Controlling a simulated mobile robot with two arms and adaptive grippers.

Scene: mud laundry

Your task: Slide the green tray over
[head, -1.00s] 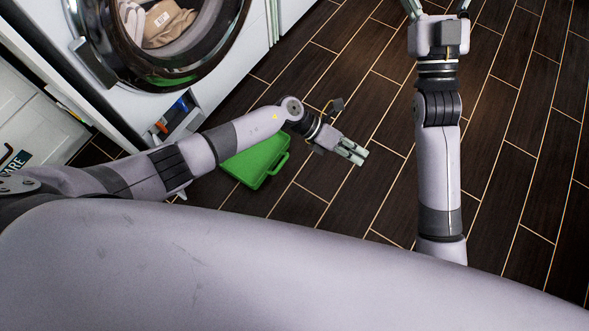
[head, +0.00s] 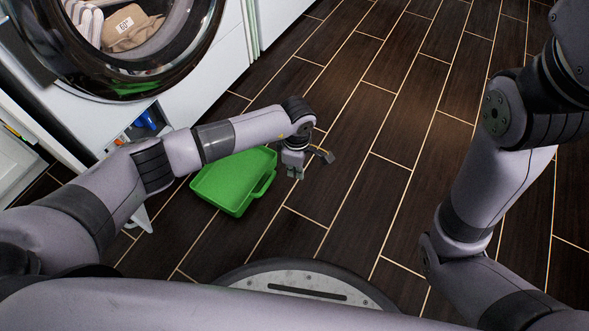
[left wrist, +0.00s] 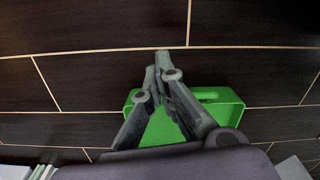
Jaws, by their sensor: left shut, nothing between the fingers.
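The green tray (head: 234,184) lies on the dark floor in front of the washer, below my left forearm in the head view. Its handle is on its right side. My left gripper (head: 295,175) is shut and empty, pointing down just to the right of the tray, near the handle. I cannot tell if it touches the tray. In the left wrist view the tray (left wrist: 215,100) shows behind my closed left fingers (left wrist: 162,62), which partly hide it. My right arm is at the right of the head view; its gripper is out of the picture.
A front-loading washer (head: 190,90) with laundry behind its round door stands at the upper left. An open compartment with a blue item (head: 147,119) is below it. The tiled floor (head: 370,130) right of the tray is clear.

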